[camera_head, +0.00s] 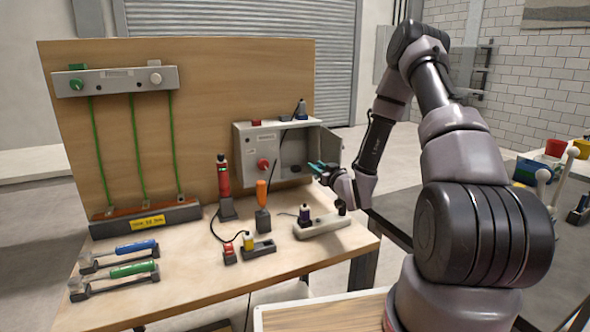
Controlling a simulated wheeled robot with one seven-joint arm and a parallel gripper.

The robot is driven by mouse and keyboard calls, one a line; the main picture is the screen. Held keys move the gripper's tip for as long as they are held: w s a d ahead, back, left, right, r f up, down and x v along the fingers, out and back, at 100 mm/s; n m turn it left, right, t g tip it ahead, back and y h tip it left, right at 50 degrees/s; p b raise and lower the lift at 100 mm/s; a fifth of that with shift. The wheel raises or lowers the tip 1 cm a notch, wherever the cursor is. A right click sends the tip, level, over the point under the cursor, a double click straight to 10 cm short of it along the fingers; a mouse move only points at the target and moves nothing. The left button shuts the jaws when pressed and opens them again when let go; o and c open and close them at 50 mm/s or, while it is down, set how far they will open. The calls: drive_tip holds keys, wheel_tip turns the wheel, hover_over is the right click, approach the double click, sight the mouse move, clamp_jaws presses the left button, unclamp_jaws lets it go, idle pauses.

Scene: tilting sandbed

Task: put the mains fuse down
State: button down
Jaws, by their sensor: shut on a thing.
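My gripper (317,167), with teal fingertips, is at the open front of a grey wall box (257,150) on the upright wooden board. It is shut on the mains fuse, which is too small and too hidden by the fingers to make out. The box's door (331,146) is swung open to the right, behind my gripper. A red knob (263,165) sits on the box's front. Below my gripper, on the bench, stands a pale holder block (322,227) with a dark purple-banded piece (305,213) upright in it and a black knob (341,206).
The wooden bench (200,285) also bears a red tester (223,180), an orange-handled screwdriver (262,195), a yellow-and-red block (258,246) and blue- and green-handled tools (133,268) on rests. Its front middle is clear. Another table (571,165) is at far right.

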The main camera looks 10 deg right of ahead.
drive_tip(key=x, duration=1.6)
drive_tip(key=shift+w+a+f, duration=0.1)
drive_tip(key=shift+w+f, duration=0.25)
drive_tip(key=shift+f, duration=0.25)
drive_tip(key=shift+w+a+f, duration=0.1)
drive_tip(key=shift+w+f, duration=0.25)
drive_tip(key=shift+f, duration=0.6)
drive_tip(key=shift+f, duration=0.1)
drive_tip(key=shift+f, duration=0.15)
drive_tip(key=c, duration=0.7)
unclamp_jaws()
drive_tip(key=shift+o, duration=0.5)
